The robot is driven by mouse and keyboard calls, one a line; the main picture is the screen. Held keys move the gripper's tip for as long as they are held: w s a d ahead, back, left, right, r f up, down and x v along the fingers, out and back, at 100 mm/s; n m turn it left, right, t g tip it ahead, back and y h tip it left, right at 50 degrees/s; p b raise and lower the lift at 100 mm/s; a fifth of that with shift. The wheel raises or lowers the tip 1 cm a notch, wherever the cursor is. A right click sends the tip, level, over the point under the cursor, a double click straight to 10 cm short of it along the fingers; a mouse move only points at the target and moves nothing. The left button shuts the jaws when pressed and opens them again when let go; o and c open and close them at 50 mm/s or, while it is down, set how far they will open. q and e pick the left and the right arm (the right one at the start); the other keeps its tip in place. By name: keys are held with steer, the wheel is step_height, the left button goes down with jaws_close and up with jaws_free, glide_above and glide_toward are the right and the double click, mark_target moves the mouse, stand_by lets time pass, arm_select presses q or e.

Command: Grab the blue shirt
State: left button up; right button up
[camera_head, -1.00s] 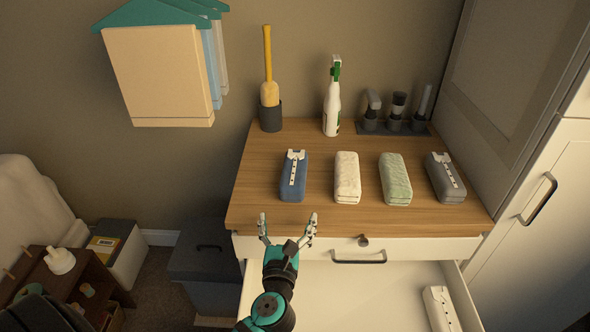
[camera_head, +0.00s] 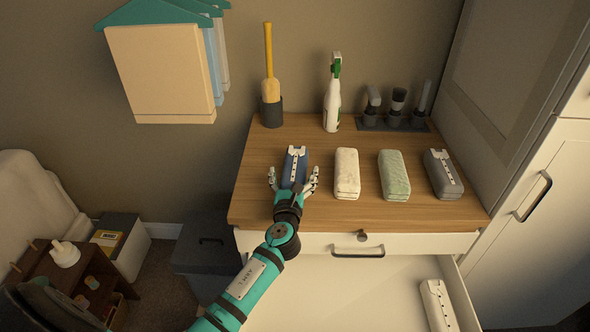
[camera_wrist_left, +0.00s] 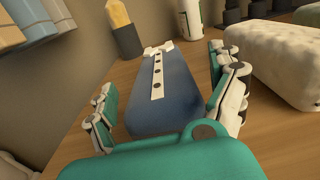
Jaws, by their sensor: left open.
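The folded blue shirt (camera_head: 294,167) lies on the wooden top of the dresser, leftmost in a row of folded items. It has a white collar and a white button strip, also clear in the left wrist view (camera_wrist_left: 176,98). My left gripper (camera_head: 293,182) is open at the shirt's near end, with one finger on each side of it. In the left wrist view the open fingers (camera_wrist_left: 165,105) flank the shirt, and the palm hides its near edge. I cannot tell whether the fingers touch it. My right gripper is not in view.
A cream folded item (camera_head: 347,174) lies close to the right, then a green one (camera_head: 394,175) and a grey shirt (camera_head: 443,174). Behind stand a brush holder (camera_head: 271,112), a spray bottle (camera_head: 332,100) and a dark tray of brushes (camera_head: 395,124). An open drawer (camera_head: 350,290) is below.

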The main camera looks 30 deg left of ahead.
arm_select(q)
steer(key=shift+w+a, duration=0.1)
steer(key=shift+w, duration=0.1)
steer(key=shift+s, duration=0.1)
steer(key=c, duration=1.2)
steer(key=shift+r, duration=0.2)
